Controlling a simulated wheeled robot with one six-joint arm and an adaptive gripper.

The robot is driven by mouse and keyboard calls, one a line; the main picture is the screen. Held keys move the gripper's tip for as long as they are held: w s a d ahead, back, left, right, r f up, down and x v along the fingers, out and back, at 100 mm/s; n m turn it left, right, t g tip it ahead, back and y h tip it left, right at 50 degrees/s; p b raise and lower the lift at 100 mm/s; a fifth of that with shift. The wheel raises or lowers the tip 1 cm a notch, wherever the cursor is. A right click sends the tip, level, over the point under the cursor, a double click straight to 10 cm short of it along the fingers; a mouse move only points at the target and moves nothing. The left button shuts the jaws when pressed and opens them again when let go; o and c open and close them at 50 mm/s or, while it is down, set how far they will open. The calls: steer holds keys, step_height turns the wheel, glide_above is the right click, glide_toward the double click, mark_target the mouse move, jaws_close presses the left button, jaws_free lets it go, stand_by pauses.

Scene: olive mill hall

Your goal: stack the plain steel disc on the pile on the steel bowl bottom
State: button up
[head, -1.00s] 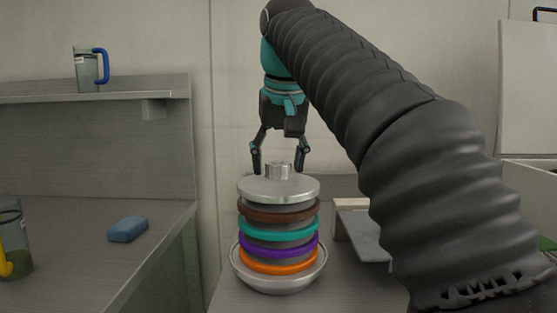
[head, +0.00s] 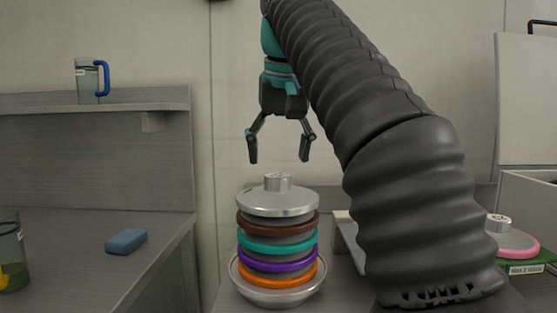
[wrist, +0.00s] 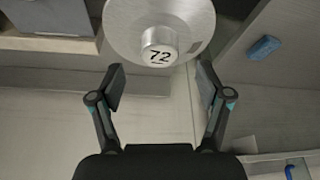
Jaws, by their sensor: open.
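The plain steel disc (head: 278,202) lies on top of the pile, its short knob pointing up. In the wrist view the disc (wrist: 197,38) shows its knob marked 72. Below it are discs with brown (head: 278,226), teal (head: 278,248), purple (head: 278,264) and orange (head: 278,280) rims. The pile stands upright in the steel bowl bottom (head: 278,299). My gripper (head: 281,158) is open and empty above the knob, clear of it. The wrist view also shows my gripper (wrist: 160,88) with its fingers spread.
A pink-rimmed disc (head: 517,243) sits on a green board (head: 541,258) at right, partly behind my arm. On the left are a blue sponge (head: 126,241), a jug (head: 10,250) and a shelf (head: 40,102) holding another jug (head: 88,80). Space around the gripper is clear.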

steer(key=shift+s+r, duration=0.1)
steer(key=shift+r, duration=0.1)
steer(key=shift+s+d, duration=0.1)
steer(key=shift+s, duration=0.5)
steer(key=s+d, duration=0.1)
steer(key=s, duration=0.9)
steer(key=shift+s+d, duration=0.35)
steer(key=shift+d, duration=0.05)
